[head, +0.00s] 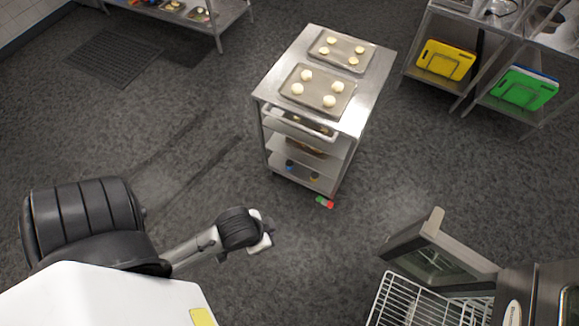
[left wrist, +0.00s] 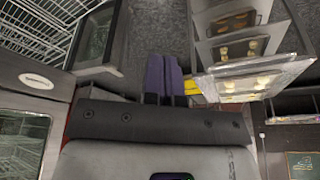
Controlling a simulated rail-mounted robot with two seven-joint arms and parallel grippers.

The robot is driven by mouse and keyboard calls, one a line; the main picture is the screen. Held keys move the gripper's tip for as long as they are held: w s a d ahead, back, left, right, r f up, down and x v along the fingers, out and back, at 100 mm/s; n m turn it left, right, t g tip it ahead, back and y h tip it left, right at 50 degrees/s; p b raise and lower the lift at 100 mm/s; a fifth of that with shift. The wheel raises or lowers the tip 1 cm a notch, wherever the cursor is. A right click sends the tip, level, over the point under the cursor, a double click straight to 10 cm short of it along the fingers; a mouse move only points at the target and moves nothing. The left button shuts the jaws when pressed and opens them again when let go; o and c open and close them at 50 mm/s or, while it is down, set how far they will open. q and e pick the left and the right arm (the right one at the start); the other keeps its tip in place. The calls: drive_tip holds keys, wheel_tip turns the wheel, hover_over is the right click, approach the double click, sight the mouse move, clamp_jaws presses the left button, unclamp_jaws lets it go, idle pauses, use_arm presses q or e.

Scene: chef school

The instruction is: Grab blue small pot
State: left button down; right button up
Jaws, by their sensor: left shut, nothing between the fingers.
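A small blue item (head: 290,165), possibly the blue small pot, stands on the lower shelf of the steel cart (head: 368,88). It is too small to make out its shape. An orange-brown item (head: 314,176) stands to its right on the same shelf. My left gripper (head: 265,232) is over the floor in front of the cart, below and left of it in the head view, well apart from the blue item. In the left wrist view its fingers (left wrist: 164,76) are together and empty. I cannot pick out the blue item in the left wrist view. My right gripper is not in view.
Trays (head: 318,92) with pale dough balls lie on the cart's top. A small red and green item (head: 325,202) is at the cart's foot. An open oven door (head: 437,252) and wire rack (head: 420,305) are at lower right. Floor left of the cart is clear.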

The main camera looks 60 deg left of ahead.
use_arm(q)
drive_tip(key=c, duration=1.8)
unclamp_jaws()
drive_tip(key=o, duration=0.7)
drive_tip(key=shift+a, duration=0.15)
drive_tip(key=o, duration=0.8)
drive_tip(key=shift+o, duration=0.5)
drive_tip(key=shift+d, duration=0.2)
